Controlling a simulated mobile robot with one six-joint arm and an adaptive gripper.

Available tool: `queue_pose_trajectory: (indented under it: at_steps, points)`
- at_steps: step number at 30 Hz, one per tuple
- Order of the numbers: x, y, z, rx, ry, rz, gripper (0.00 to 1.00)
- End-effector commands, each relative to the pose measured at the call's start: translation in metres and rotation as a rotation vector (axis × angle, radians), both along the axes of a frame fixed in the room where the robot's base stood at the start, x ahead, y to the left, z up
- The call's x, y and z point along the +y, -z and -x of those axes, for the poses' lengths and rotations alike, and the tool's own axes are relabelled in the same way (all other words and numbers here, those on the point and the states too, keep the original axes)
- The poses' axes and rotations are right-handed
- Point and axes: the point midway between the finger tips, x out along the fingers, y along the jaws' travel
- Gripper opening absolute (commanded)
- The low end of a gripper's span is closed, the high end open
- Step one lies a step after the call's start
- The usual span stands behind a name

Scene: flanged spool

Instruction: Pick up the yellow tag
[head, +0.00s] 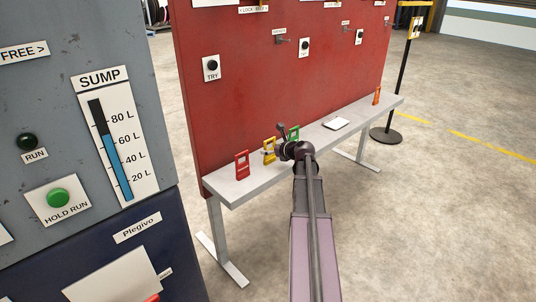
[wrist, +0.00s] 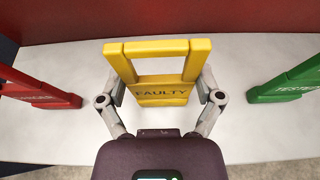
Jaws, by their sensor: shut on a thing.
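The yellow tag (wrist: 160,82) is marked "FAULTY" and stands on the pale bench in the wrist view, centred between my fingers. In the head view the yellow tag (head: 269,151) stands between a red tag and a green tag. My gripper (wrist: 160,98) has one finger against each side of the tag and is shut on it. In the head view my gripper (head: 277,150) is at the bench, partly hidden by my own wrist. I cannot tell whether the tag's foot touches the bench top.
A red tag (wrist: 38,88) is close on the left and a green tag marked "TESTED" (wrist: 288,84) on the right. The narrow bench (head: 222,187) backs onto a red panel (head: 250,90). A white card (head: 336,124) and an orange tag (head: 377,96) are farther along.

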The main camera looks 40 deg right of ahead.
Motion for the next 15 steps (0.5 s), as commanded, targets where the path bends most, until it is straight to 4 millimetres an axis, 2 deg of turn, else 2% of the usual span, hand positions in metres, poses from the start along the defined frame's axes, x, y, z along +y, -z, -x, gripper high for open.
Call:
queue_pose_trajectory:
  at_steps: [8,15]
  points:
    - [0.0,-0.006,0.0,0.0,0.0,0.0,0.44]
    - [0.0,-0.022,0.0,0.0,0.0,0.0,0.44]
